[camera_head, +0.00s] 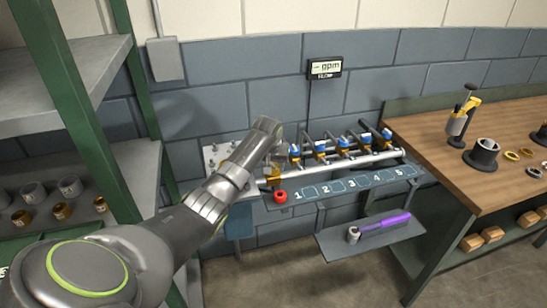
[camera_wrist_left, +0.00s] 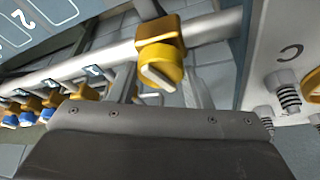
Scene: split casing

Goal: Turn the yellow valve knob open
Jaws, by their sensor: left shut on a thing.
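The yellow valve knob (camera_wrist_left: 160,65) sits on the left end of the grey pipe (camera_head: 350,161) in the head view. In the left wrist view it shows a round face with a pale raised bar. A little of its yellow body also shows in the head view (camera_head: 273,177), just below my left gripper (camera_head: 270,145). My left gripper is shut at the knob. Its fingertips and their contact with the knob are mostly hidden. My right gripper is in neither view.
Several blue-handled valves (camera_head: 320,149) line the pipe above a numbered shelf (camera_head: 340,188). A purple-handled tool (camera_head: 385,225) lies on a lower shelf. A wooden workbench (camera_head: 440,135) stands right, a green-framed rack (camera_head: 75,110) left.

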